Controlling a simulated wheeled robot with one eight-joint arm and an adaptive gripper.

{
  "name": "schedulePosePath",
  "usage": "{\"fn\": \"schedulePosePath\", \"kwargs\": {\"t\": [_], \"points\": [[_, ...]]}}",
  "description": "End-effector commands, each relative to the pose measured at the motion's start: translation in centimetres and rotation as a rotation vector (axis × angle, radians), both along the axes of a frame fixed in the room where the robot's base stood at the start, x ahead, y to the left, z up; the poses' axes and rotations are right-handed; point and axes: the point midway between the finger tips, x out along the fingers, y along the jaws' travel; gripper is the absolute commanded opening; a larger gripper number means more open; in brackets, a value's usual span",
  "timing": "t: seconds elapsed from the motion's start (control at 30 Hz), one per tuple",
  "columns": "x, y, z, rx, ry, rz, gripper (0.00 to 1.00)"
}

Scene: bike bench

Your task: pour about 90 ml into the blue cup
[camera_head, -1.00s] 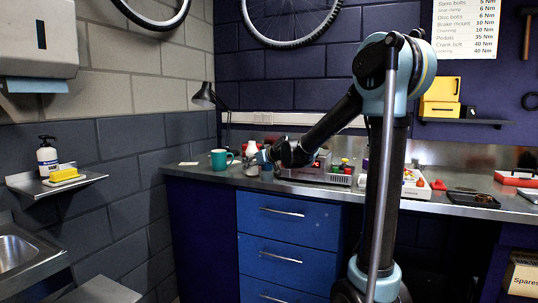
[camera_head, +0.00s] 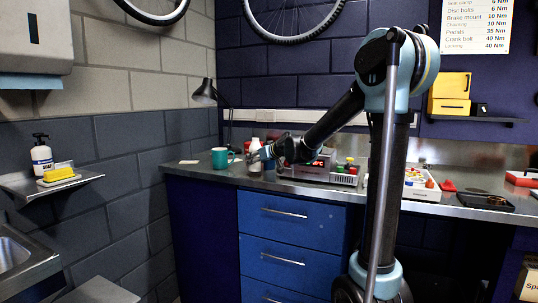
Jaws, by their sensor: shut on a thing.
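My gripper (camera_head: 264,156) is at the left part of the steel bench top, small and far off in the head view. It is shut on a small grey container (camera_head: 255,163), whose shape is hard to make out. A white bottle (camera_head: 254,145) stands close by, partly hidden by the gripper. A teal mug (camera_head: 220,158) stands upright to the left of the gripper, apart from it. I cannot clearly make out a blue cup; the area around my fingers is too small and dark. No liquid stream is visible.
A grey device with a red display (camera_head: 312,168) sits right of the gripper, with small coloured items beside it. A white tray of parts (camera_head: 421,186) and a black tray (camera_head: 486,201) lie further right. A black lamp (camera_head: 205,93) stands behind the mug. The bench's front left is clear.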

Motion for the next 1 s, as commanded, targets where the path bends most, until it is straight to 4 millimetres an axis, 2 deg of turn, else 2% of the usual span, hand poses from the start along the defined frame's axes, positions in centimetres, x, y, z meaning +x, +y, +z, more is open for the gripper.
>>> {"fn": "schedulePosePath", "kwargs": {"t": [0.77,1.0], "points": [[0.6,-0.4,0.4,0.259,0.384,-0.001,0.16],[1.0,-0.7,1.9,0.347,0.513,-0.002,0.16]]}}
